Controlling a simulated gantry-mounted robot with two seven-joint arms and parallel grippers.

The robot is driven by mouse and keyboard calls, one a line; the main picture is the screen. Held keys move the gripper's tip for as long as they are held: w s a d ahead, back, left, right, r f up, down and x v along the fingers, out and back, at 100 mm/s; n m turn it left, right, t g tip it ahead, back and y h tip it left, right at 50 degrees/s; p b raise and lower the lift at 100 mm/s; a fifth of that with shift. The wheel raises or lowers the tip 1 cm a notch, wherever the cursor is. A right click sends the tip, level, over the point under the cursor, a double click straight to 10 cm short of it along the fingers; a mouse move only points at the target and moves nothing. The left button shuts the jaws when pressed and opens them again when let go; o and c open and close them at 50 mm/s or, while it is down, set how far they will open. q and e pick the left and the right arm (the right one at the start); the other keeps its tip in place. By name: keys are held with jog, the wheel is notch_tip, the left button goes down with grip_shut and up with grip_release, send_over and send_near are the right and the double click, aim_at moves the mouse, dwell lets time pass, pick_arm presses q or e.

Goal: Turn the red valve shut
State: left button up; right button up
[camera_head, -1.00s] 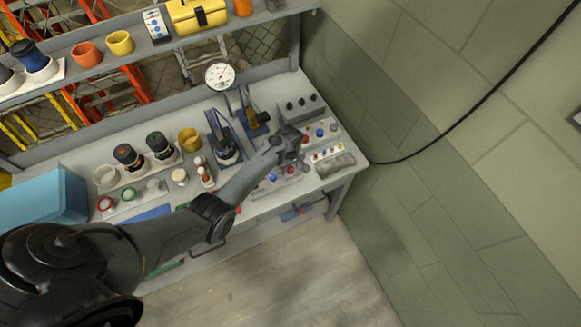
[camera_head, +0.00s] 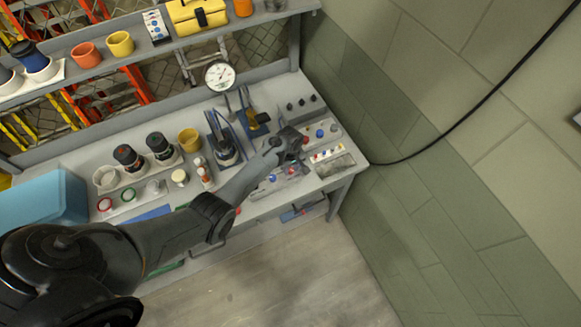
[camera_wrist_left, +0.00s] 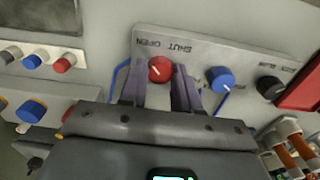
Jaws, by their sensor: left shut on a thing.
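The red valve (camera_wrist_left: 160,69) is a round red knob on a pale grey panel (camera_wrist_left: 205,55), seen in the left wrist view. The panel has the words OPEN and SHUT above the knob, upside down in this view. A short pale line on the knob seems to point up and left, on the OPEN side. My left gripper (camera_wrist_left: 160,82) is shut on the red valve, one dark finger on each side. In the head view my left gripper (camera_head: 297,145) is over the right end of the bench and largely hides the valve. My right gripper is not in view.
Other button boxes (camera_head: 328,152) sit nearby on the bench. A dial gauge (camera_head: 220,76) stands behind. The floor in front is clear.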

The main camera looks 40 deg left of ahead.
pick_arm(q)
jog(key=shift+r+m, duration=0.1)
jog(key=shift+m, duration=0.3)
jog(key=m+p, duration=0.1)
jog(key=m, duration=0.2)
jog(key=shift+p, duration=0.3)
jog(key=m+p, duration=0.1)
jog(key=m, duration=1.1)
jog(key=shift+m, duration=0.9)
jog(key=o, duration=1.1)
jog(key=shift+c, duration=0.2)
